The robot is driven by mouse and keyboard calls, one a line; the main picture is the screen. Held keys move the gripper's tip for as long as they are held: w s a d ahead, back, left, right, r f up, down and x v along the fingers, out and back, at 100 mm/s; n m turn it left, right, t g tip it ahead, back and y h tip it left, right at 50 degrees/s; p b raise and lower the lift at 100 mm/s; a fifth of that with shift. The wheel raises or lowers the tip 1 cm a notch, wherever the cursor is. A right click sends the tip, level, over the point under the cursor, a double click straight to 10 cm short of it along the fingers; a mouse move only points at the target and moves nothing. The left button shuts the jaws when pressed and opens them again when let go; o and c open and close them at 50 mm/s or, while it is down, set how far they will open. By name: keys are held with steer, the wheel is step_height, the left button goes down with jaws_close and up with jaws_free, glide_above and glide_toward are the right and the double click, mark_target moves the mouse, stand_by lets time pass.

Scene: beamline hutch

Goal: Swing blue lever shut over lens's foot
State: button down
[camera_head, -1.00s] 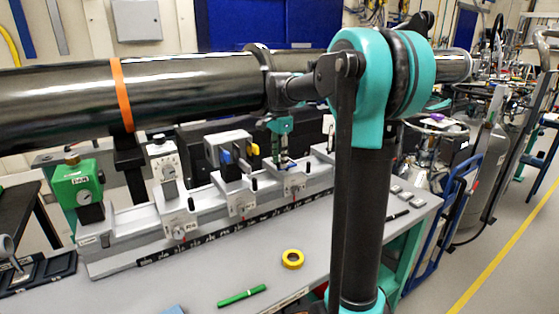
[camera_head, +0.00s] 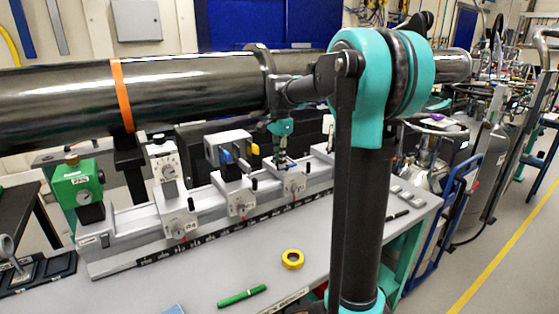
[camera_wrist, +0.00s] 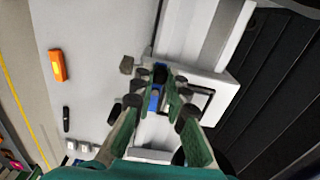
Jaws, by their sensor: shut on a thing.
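The blue lever (camera_wrist: 155,98) shows between the fingers of my gripper (camera_wrist: 158,82) in the wrist view. My gripper is shut on it, with a finger on each side. In the head view my gripper (camera_head: 281,158) points down at the right-hand rail carriage (camera_head: 293,186), low over its top. A small blue spot shows there beside the fingertips. The lens and its foot are not clearly told apart; the fingers cover much of that spot. A dark-edged square recess (camera_wrist: 200,102) lies right of the fingers in the wrist view.
The rail (camera_head: 210,200) carries other carriages to the left, a green device (camera_head: 77,186) and a grey box (camera_head: 228,147) with blue and yellow parts. A large dark tube (camera_head: 200,85) runs above. Yellow tape (camera_head: 292,259) and a green pen (camera_head: 242,295) lie on the table.

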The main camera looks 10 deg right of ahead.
steer(key=shift+n, duration=0.3)
steer(key=n, duration=0.3)
steer(key=s+d+n, duration=0.1)
steer(key=shift+n, duration=0.4)
steer(key=n, duration=0.3)
steer(key=d+n, duration=0.1)
steer(key=n, duration=0.1)
steer(key=shift+s, duration=0.35)
steer(key=shift+d+n, duration=0.35)
steer(key=shift+n, duration=0.9)
steer(key=shift+d+n, duration=0.3)
steer(key=shift+n, duration=0.9)
steer(key=shift+d+n, duration=0.35)
steer(key=shift+n, duration=0.9)
steer(key=shift+w, duration=0.1)
steer(key=c, duration=1.5)
jaws_free()
steer(key=shift+c, duration=0.2)
